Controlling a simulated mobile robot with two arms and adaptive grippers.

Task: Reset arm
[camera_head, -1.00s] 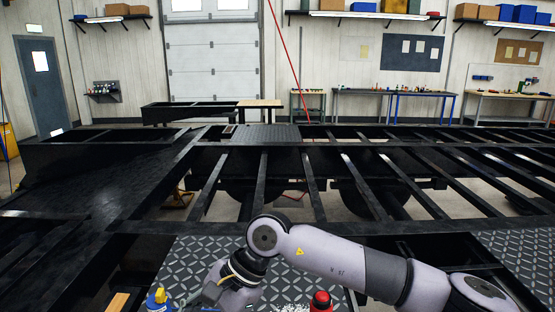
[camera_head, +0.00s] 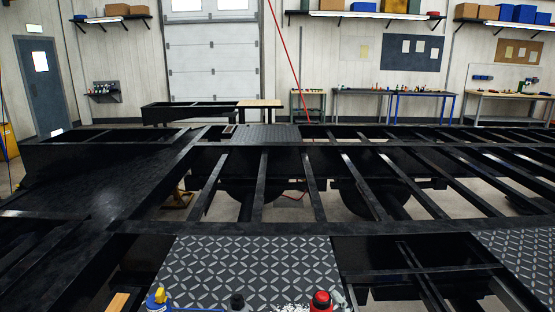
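Neither of my grippers shows in the head view, and no arm link is in the picture. A black trailer frame (camera_head: 290,228) of beams and crossbars fills the middle and front. A grey diamond-plate panel (camera_head: 250,268) lies in its near part. At the bottom edge, partly cut off, are a blue and yellow object (camera_head: 158,299), a dark knob-like object (camera_head: 237,301) and a red object (camera_head: 321,301).
A second diamond-plate area (camera_head: 522,255) lies at the right. Gaps between the crossbars open to the floor. Workbenches (camera_head: 425,93) with tools, a roller door (camera_head: 212,70) and a grey door (camera_head: 45,85) stand at the back.

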